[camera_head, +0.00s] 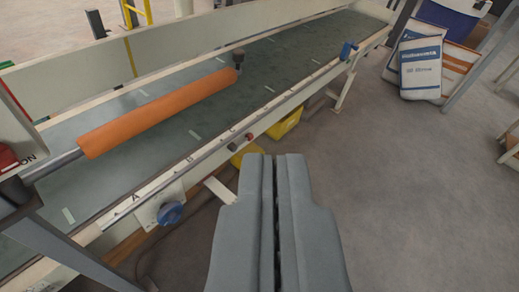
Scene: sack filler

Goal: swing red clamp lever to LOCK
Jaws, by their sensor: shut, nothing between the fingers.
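I cannot pick out a red clamp lever or a LOCK mark for certain. A red part (7,157) shows at the left edge, cut off by the frame, beside a panel with partly visible lettering ending in "ON". My gripper (273,157) is at the bottom centre, its two grey fingers shut together with nothing between them. It appears in front of the floor on the near side of the conveyor (190,99) and apart from the red part, which is far to its left.
An orange roller (155,112) on a rod spans the green belt. A blue knob (170,212) and a small red button (249,136) are on the near rail. Yellow bins (285,124) sit below. Printed sacks (420,68) stand at upper right. The floor right of my gripper is clear.

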